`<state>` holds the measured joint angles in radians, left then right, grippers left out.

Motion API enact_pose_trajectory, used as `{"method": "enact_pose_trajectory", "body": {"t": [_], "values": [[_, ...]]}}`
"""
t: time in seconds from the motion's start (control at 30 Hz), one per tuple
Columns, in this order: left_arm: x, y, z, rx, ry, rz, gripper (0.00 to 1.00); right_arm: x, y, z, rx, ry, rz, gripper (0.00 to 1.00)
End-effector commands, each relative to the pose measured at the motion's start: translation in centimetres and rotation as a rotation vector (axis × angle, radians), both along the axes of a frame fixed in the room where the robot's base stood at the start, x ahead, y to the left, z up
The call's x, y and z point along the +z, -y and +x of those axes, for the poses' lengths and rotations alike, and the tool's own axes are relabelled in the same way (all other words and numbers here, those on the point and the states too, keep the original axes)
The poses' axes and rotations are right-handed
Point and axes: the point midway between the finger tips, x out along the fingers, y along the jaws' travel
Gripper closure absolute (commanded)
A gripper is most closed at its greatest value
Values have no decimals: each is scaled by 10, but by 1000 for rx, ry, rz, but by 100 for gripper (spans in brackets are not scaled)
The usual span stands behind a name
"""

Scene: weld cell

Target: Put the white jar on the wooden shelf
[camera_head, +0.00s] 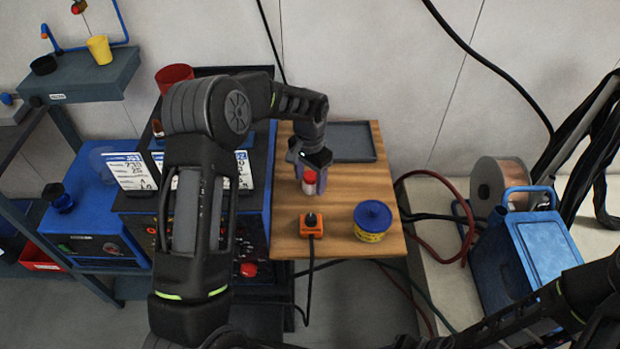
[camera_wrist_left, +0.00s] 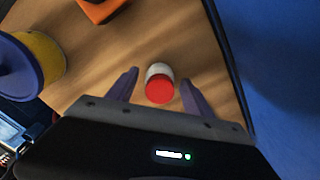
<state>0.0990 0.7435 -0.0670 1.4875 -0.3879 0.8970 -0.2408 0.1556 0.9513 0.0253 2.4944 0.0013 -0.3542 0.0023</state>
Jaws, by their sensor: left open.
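The white jar with a red lid (camera_head: 309,184) stands upright on the wooden shelf (camera_head: 345,205). In the left wrist view the jar (camera_wrist_left: 160,82) shows its red lid toward the camera, on the wood-grained surface (camera_wrist_left: 120,45). My left gripper (camera_head: 310,186) is over the shelf with its purple fingers on either side of the jar. In the left wrist view the left gripper's fingers (camera_wrist_left: 160,85) are spread, with gaps between them and the jar. My right gripper is out of view; only part of my right arm shows at the lower right.
An orange box with a black knob (camera_head: 311,223) and a yellow tin with a blue lid (camera_head: 372,221) stand at the shelf's front. A grey tray (camera_head: 352,142) lies at the back. Blue-sided equipment (camera_head: 259,165) borders the left. A blue case (camera_head: 530,245) stands right.

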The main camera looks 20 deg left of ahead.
Motion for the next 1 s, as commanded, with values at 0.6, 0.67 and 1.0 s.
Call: {"method": "enact_pose_trajectory", "body": {"t": [0.6,0.67,1.0], "values": [[95,0,1,0,4,0,40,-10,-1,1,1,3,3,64],[105,0,1,0,4,0,40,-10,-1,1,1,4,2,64],[124,0,0,0,1,0,40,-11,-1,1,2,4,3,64]]}}
